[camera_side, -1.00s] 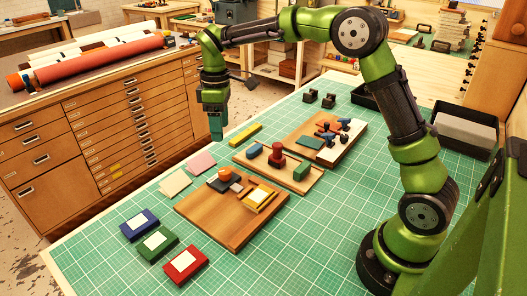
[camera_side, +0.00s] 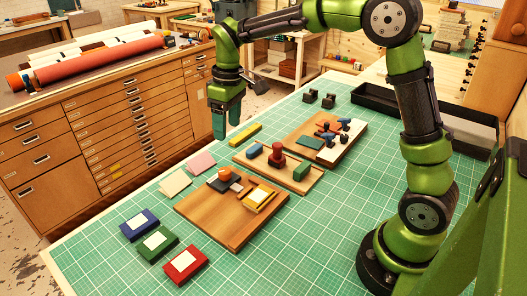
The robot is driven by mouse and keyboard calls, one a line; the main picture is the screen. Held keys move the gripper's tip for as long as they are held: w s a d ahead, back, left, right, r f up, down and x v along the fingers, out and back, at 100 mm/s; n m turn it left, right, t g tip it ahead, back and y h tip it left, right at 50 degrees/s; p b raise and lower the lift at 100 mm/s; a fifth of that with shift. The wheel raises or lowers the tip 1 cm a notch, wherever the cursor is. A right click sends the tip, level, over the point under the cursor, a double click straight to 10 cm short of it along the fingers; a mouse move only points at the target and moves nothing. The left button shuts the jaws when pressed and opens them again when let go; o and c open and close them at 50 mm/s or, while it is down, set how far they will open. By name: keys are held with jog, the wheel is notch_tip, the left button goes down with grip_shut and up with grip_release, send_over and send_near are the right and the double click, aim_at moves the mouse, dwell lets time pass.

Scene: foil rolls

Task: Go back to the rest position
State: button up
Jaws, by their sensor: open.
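My gripper (camera_side: 226,136) hangs pointing down above the far left part of the green cutting mat (camera_side: 330,210). It is open, with nothing between its fingers. It is close to a yellow block (camera_side: 245,134) in the picture; the exact height above the mat is hard to tell. A wooden board (camera_side: 215,222) carries an orange-topped dark piece (camera_side: 225,174) and a yellow-framed piece (camera_side: 259,197). A second tray (camera_side: 310,183) holds a blue block (camera_side: 253,150), a red knobbed piece (camera_side: 277,158) and a green block (camera_side: 301,171).
A third board (camera_side: 344,152) bears blue-handled tools and a dark green pad. Blue (camera_side: 139,225), green (camera_side: 158,245) and red (camera_side: 185,265) pads lie at the front left. Paper squares (camera_side: 175,184), small black blocks (camera_side: 310,97) and a black tray (camera_side: 468,131) are around.

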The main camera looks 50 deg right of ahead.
jog(key=s+r+m+t, duration=0.2)
jog(key=s+m+t, duration=0.1)
jog(key=s, duration=0.7)
jog(key=s+r+m+t+y, duration=0.1)
jog(key=s+r+m+t, duration=0.2)
jog(key=s, duration=0.8)
jog(key=shift+s+a+m+t, duration=0.3)
jog(key=shift+a+m, duration=0.05)
jog(key=shift+m, duration=0.25)
